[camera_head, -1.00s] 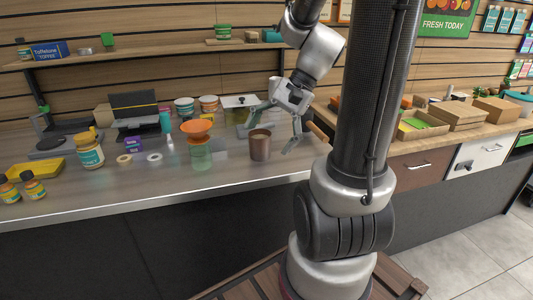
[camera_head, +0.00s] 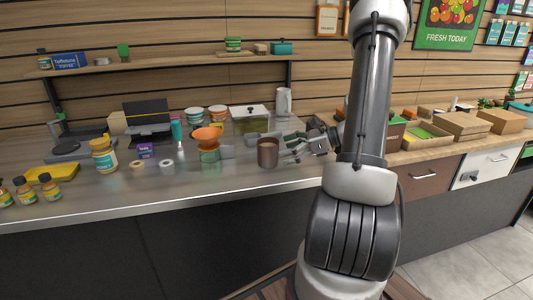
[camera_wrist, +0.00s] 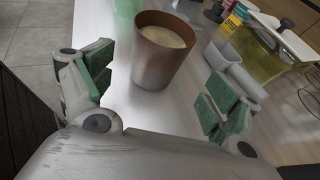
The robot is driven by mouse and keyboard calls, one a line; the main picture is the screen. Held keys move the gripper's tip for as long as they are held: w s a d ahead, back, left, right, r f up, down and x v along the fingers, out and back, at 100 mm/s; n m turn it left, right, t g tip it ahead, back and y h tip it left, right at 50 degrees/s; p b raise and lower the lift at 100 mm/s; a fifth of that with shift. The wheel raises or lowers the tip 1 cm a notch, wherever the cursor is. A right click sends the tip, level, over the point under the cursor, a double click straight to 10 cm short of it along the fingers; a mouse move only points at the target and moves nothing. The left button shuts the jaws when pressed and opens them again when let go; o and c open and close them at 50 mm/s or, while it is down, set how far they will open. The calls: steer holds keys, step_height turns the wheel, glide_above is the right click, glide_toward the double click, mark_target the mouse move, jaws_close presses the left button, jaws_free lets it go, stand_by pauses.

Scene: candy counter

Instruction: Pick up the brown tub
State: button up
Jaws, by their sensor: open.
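In the wrist view the tub (camera_wrist: 158,62) shows an open top with something pale inside. It lies ahead of my gripper, roughly between the lines of the two fingers. My gripper (camera_head: 290,147) is to the right of the tub in the head view, lying low and pointing left at it. In the wrist view my gripper (camera_wrist: 155,95) is open, with green pads on both fingers and nothing between them.
An orange funnel (camera_head: 207,137) on a green jar stands left of the tub. A lidded glass container (camera_head: 250,119) is behind it. A yellow-lidded jar (camera_head: 104,156) and tape rolls (camera_head: 166,163) are further left. The counter's front strip (camera_head: 220,185) is clear.

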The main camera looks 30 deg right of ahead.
mark_target(268, 154)
steer(key=x, duration=0.7)
steer(key=shift+s+a, duration=0.15)
steer(key=shift+s, duration=0.05)
steer(key=shift+c, duration=0.3)
steer(key=c, duration=1.2)
